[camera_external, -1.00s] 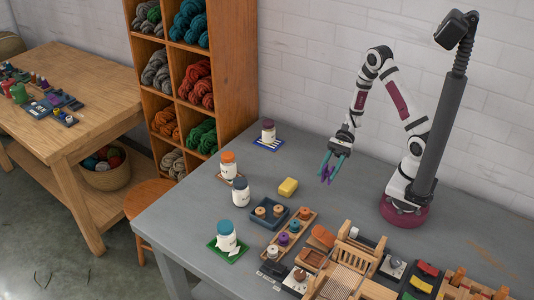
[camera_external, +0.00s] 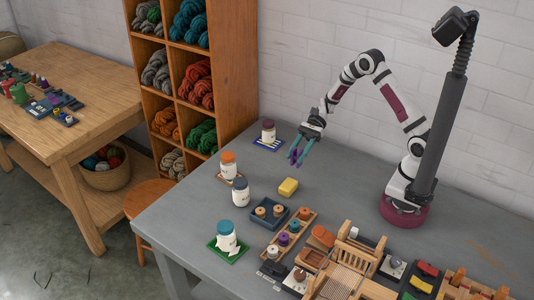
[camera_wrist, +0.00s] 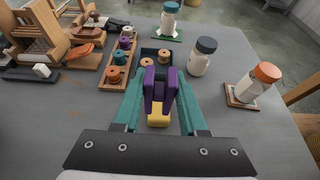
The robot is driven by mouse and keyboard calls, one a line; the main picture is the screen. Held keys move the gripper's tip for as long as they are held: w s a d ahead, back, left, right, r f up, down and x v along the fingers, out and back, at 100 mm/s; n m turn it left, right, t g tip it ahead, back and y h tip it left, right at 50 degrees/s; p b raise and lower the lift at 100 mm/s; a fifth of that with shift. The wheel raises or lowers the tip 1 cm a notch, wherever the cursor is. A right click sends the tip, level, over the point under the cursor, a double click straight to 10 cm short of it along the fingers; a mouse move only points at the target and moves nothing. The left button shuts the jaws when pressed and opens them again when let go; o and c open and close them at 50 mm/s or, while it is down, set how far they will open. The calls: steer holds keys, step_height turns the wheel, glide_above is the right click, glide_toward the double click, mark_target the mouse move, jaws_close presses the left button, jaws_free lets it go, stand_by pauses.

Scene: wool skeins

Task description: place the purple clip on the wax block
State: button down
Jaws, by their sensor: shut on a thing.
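My gripper (camera_external: 297,157) is shut on the purple clip (camera_wrist: 159,88) and holds it in the air above the grey table. The clip also shows between the teal fingers in the external view (camera_external: 295,155). The wax block (camera_external: 288,187) is a small yellow block lying on the table, below the clip and a little to its front left. In the wrist view the yellow block (camera_wrist: 158,114) shows just under the clip, partly hidden by it and the fingers. The clip is apart from the block.
A blue tray with wooden spools (camera_external: 256,217) and a wooden rack of spools (camera_external: 306,216) stand in front of the block. Jars with orange (camera_external: 228,165), grey (camera_external: 241,191) and teal (camera_external: 226,237) lids stand to the left. A dark-lidded jar (camera_external: 268,132) stands behind.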

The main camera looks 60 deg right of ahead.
mark_target(294, 158)
steer(key=x, duration=0.4)
steer(key=shift+w+d+f, duration=0.2)
steer(key=shift+w+f, duration=0.05)
steer(key=shift+w, duration=0.05)
step_height(294, 158, down, 4)
steer(key=shift+a+f, duration=0.1)
steer(key=shift+a, duration=0.05)
steer(key=shift+f, duration=0.1)
steer(key=shift+c, duration=2.3)
jaws_free()
